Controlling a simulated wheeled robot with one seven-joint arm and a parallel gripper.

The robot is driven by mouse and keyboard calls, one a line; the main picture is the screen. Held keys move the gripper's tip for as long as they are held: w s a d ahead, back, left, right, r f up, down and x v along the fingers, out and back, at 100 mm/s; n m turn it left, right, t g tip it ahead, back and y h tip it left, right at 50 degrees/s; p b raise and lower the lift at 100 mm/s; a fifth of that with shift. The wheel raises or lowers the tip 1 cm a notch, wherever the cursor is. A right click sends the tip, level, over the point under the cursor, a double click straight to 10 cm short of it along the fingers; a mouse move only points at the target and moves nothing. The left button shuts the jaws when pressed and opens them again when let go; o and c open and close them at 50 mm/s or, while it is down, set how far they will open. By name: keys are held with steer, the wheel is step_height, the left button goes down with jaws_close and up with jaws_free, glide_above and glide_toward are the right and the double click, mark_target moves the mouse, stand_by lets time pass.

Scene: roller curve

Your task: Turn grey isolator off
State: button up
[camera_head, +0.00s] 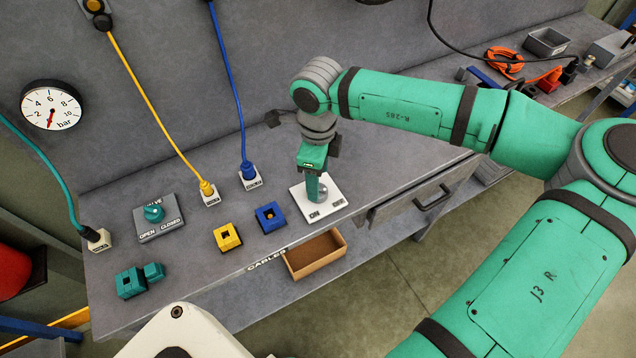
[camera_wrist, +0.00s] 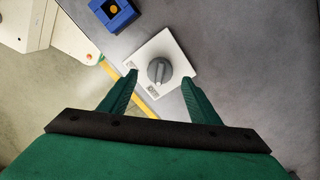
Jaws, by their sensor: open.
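The grey isolator is a round grey knob with a raised grip bar on a white square plate. The knob (camera_wrist: 159,70) shows in the wrist view between and beyond my open fingertips, with a gap to both. The plate (camera_wrist: 176,48) bears small labels, too small to read surely there. In the head view the plate (camera_head: 334,203) lies on the bench and the knob (camera_head: 322,194) is partly hidden by my gripper. My gripper (camera_head: 314,190) points down over it, and its two green fingers (camera_wrist: 160,80) are apart and empty.
Blue (camera_head: 270,217) and yellow (camera_head: 227,237) sockets stand left of the plate on the grey bench (camera_head: 190,270). A valve panel (camera_head: 158,217) is further left. An open cardboard-coloured box (camera_head: 316,262) sits in front, below the bench edge. A drawer handle (camera_head: 432,198) is to the right.

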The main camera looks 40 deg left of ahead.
step_height(320, 180, up, 7)
steer(key=shift+f, duration=0.2)
stand_by(0.6)
